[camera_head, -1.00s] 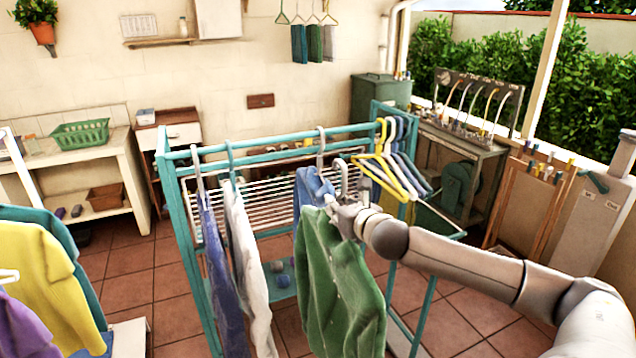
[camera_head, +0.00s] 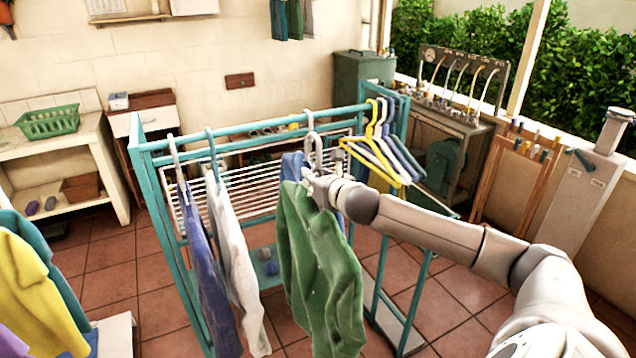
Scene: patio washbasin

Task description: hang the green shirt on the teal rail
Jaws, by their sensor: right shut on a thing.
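The green shirt (camera_head: 322,270) hangs upright from a pale hanger (camera_head: 314,150) in front of the teal rail (camera_head: 262,135). My right gripper (camera_head: 314,185) is shut on the hanger just above the shirt's collar. The hanger's hook is close to the front bar of the rail; I cannot tell whether it touches. A blue shirt (camera_head: 293,165) on the rail is mostly hidden behind the green one. A purple-blue garment (camera_head: 203,270) and a white garment (camera_head: 237,275) hang further left. My left gripper is not in view.
Empty yellow, white and blue hangers (camera_head: 375,150) hang on the rail just right of the gripper. Yellow and teal clothes (camera_head: 25,285) stand at the left edge. A green basket (camera_head: 48,122) sits on a bench at the back left.

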